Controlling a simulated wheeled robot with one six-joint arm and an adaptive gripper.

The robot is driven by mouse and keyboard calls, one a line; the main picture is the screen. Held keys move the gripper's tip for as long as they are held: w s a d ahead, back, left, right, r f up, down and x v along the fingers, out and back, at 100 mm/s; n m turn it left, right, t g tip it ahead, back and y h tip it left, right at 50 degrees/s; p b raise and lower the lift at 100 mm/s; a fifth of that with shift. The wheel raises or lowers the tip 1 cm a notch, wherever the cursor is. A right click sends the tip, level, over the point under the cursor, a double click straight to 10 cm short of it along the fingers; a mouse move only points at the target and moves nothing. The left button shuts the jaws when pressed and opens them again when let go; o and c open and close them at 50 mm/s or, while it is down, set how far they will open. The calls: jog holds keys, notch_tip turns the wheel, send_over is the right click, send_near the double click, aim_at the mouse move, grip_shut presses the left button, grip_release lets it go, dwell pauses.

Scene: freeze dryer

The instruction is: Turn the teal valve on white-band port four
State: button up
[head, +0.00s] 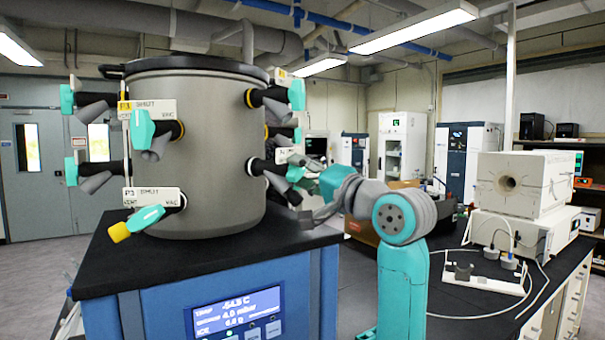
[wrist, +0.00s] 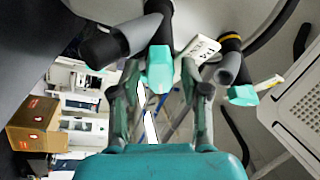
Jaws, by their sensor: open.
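A grey drum chamber (head: 215,120) carries several ports with teal valve handles. In the head view, a teal valve (head: 294,173) sits on the lower right port, beside a white label (head: 283,155) whose text I cannot read. In the wrist view, the nearest teal valve (wrist: 160,70) hangs from a black and grey port fitting, next to a white label (wrist: 200,52). My gripper (wrist: 160,92) is open, one finger on each side of this valve's lower end. Contact cannot be told. In the head view my gripper's fingers are hard to separate from the ports.
A yellow-banded port with another teal valve (wrist: 242,95) is close to the right finger. The front lower port has a P3 label (head: 153,197). The drum stands on a black-topped blue cabinet (head: 110,262). A white furnace (head: 525,180) stands on the right bench.

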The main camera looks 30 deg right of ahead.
grip_shut()
jog(key=shift+n, duration=0.5)
jog(key=n+y, duration=0.1)
jog(key=n, duration=0.2)
jog(key=n+t+y, duration=0.1)
jog(key=n+y, duration=0.1)
jog(key=n, duration=0.1)
jog(key=shift+w+d+f, duration=0.1)
jog(key=shift+d+f, duration=0.1)
jog(key=n+y, duration=0.2)
jog(key=n, duration=0.2)
jog(key=n+g+y, duration=0.1)
jog(key=n+y, duration=0.1)
jog(key=n, duration=0.2)
jog(key=shift+w+d+n, duration=0.1)
jog(key=shift+d+n, duration=0.05)
jog(key=shift+n, duration=0.15)
jog(key=shift+n+y, duration=0.3)
jog(key=shift+n, duration=0.1)
grip_release()
